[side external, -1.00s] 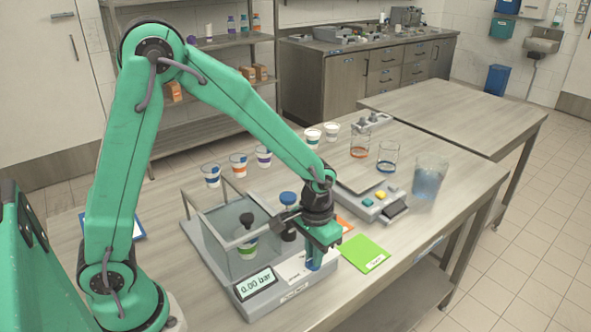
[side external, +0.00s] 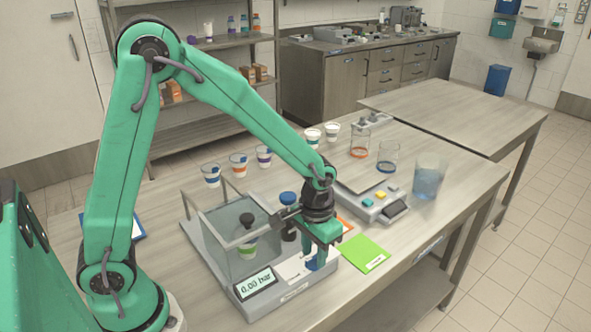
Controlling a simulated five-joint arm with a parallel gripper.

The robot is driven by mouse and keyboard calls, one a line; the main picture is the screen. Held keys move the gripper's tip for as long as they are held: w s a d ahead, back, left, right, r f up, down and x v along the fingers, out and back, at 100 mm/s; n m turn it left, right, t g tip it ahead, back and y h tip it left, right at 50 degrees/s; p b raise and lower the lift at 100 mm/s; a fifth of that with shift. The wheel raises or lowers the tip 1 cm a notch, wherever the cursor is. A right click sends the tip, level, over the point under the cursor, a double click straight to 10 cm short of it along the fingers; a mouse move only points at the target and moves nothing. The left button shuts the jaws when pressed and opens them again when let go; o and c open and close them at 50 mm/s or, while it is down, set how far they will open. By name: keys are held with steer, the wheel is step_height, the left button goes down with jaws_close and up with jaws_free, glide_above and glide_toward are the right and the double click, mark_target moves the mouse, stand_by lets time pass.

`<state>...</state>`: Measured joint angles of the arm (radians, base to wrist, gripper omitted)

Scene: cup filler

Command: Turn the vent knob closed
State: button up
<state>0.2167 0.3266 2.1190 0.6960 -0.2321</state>
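My gripper (side external: 313,254) points down at the front right of the grey filler unit (side external: 222,285), beside the white label plate. A blue knob (side external: 312,263), likely the vent knob, shows low between or just beside the green fingers. The fingers hide most of it, so its angle and the grip on it cannot be told. The unit's display (side external: 256,284) reads 0.00 bar. A clear chamber (side external: 220,230) on the unit holds a cup with a green band (side external: 247,249) under a black plunger (side external: 247,220).
A second blue-topped post (side external: 288,199) stands close behind my wrist. A green card (side external: 363,252) lies to the right. A grey button box (side external: 372,204), a beaker (side external: 428,178) and several cups (side external: 238,165) stand farther back. The front right tabletop is clear.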

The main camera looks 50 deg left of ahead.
mark_target(312, 257)
step_height(312, 257, up, 7)
steer(key=shift+r, duration=0.15)
stand_by(0.4)
steer(key=shift+r, duration=0.15)
steer(key=shift+s+a+r, duration=0.15)
steer(key=shift+a+r, duration=0.05)
steer(key=s+a+r+t, duration=0.2)
steer(key=s+a+r, duration=0.2)
steer(key=s, duration=0.3)
steer(key=s+a+r+t, duration=0.3)
steer(key=s+r, duration=0.4)
steer(key=shift+a+t, duration=0.3)
steer(key=shift+a, duration=0.05)
